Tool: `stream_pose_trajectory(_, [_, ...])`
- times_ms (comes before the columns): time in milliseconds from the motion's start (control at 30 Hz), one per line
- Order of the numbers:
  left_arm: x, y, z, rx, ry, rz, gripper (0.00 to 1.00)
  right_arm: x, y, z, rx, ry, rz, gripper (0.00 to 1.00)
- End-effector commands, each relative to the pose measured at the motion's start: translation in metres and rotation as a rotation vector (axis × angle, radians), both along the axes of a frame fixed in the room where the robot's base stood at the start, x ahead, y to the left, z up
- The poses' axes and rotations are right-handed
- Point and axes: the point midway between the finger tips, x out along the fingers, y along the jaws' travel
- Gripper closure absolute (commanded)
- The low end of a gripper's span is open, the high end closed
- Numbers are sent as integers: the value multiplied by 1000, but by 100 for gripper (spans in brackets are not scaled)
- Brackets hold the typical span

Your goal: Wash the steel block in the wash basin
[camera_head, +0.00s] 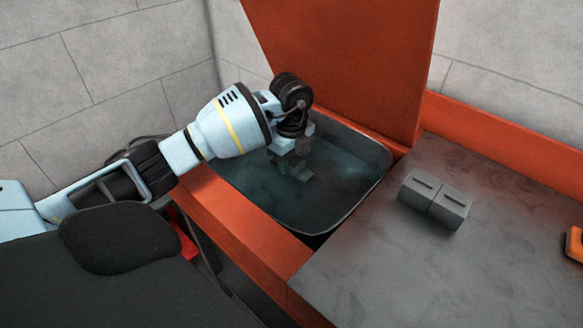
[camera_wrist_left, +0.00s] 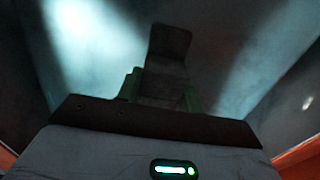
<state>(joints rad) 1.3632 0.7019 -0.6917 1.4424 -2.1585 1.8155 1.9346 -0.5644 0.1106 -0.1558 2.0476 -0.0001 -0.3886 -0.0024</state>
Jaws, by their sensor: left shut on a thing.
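The wash basin (camera_head: 373,187) is a dark, open tub set in an orange frame, with bluish, murky-looking contents. My left gripper (camera_head: 293,165) reaches down into it from the left. It is shut on the steel block (camera_head: 301,174), a small grey piece seen low between the fingers. In the left wrist view the steel block (camera_wrist_left: 166,60) is a dark upright shape between the greenish fingers (camera_wrist_left: 160,90), with the basin walls around it. Whether the block touches the basin floor I cannot tell. My right gripper is not in view.
A dark grey worktop (camera_head: 450,265) lies right of the basin. An orange object (camera_head: 574,247) shows at the right edge. A tall orange panel (camera_head: 355,65) rises behind the basin. The worktop's front is clear.

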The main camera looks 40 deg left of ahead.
Motion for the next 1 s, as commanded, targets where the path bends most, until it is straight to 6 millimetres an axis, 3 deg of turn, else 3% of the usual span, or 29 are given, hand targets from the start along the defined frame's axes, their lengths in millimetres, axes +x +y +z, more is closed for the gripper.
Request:
stream_pose_trajectory(433, [1, 0, 4, 0, -3, 0, 100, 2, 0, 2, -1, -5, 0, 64])
stream_pose_trajectory(1000, [1, 0, 40, 0, -4, 0, 100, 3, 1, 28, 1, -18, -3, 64])
